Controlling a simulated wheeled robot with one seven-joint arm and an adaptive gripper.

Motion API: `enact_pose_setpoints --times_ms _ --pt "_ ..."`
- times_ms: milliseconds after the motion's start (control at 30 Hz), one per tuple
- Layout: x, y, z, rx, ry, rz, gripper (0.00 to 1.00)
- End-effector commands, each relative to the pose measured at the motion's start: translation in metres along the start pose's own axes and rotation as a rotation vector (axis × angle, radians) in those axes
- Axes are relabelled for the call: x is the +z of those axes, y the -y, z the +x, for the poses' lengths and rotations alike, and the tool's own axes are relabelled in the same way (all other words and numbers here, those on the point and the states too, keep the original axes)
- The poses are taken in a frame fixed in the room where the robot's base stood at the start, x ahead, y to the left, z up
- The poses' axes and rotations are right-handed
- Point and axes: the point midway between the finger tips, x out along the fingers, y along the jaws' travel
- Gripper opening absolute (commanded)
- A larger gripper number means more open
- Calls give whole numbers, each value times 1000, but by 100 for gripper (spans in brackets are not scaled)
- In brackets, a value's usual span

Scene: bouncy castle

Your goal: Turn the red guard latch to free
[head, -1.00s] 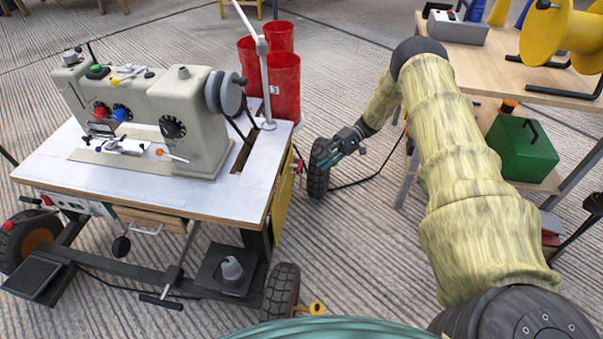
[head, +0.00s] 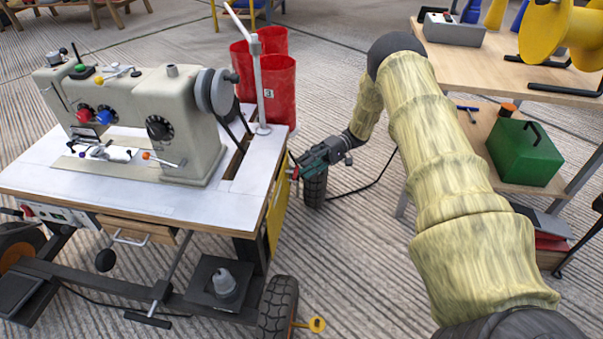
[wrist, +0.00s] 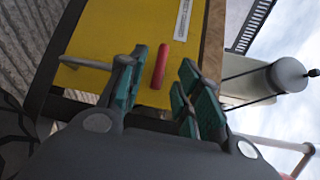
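The red guard latch (wrist: 161,65) is a slim red bar on the yellow side panel (wrist: 95,45) of the sewing table. In the wrist view it lies between the two green-padded fingers of my gripper (wrist: 163,62), with a visible gap on each side. My gripper is open. In the head view my gripper (head: 299,166) is at the table's right end, beside the yellow panel (head: 277,212). The latch is mostly hidden there by the fingers. Whether the fingers touch the panel cannot be told.
The sewing machine (head: 150,120) stands on the white tabletop (head: 215,208). Red bins (head: 270,90) stand behind it. A wooden bench (head: 470,62) with a green box (head: 523,152) on its lower shelf is at right. A grey rod (wrist: 85,63) crosses the panel near the left finger.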

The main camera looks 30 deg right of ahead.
Motion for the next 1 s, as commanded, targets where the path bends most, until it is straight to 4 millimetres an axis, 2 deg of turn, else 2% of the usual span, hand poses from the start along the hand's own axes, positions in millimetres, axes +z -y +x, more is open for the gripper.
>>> enact_pose_setpoints --times_ms 100,233,633,800,833,1000 --pt "0 -2 14 0 1 1 34" --pt "1 -1 21 0 1 1 34" --pt "1 0 25 0 -1 0 34" --pt "1 0 25 0 -1 0 3" --pt "1 0 25 0 -1 1 0" --pt "1 -1 25 0 -1 1 0"
